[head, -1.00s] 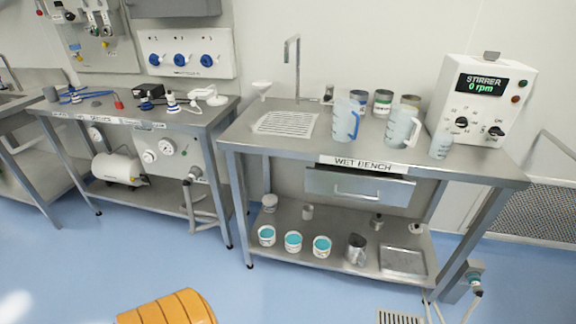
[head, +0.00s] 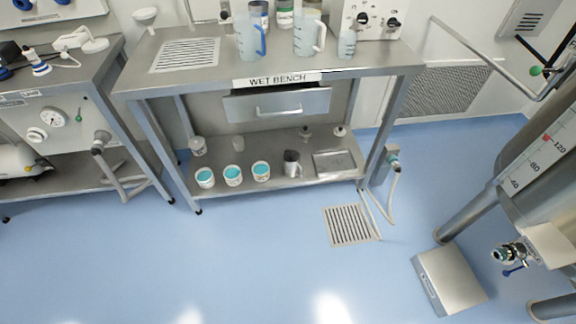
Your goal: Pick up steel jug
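The steel jug (head: 291,162) stands upright on the lower shelf of the wet bench (head: 200,90). It is a small grey metal vessel with a handle on its right side. It stands right of several white tubs with teal contents (head: 261,171) and left of a flat steel tray (head: 335,163). Neither of my grippers shows in the head view.
On the bench top stand a blue-handled jug (head: 248,40), a white-handled jug (head: 307,38) and a small beaker (head: 347,44). A floor drain (head: 350,226) and hoses lie by the right leg. A steel box (head: 449,280) and a tank stand at right. The front floor is clear.

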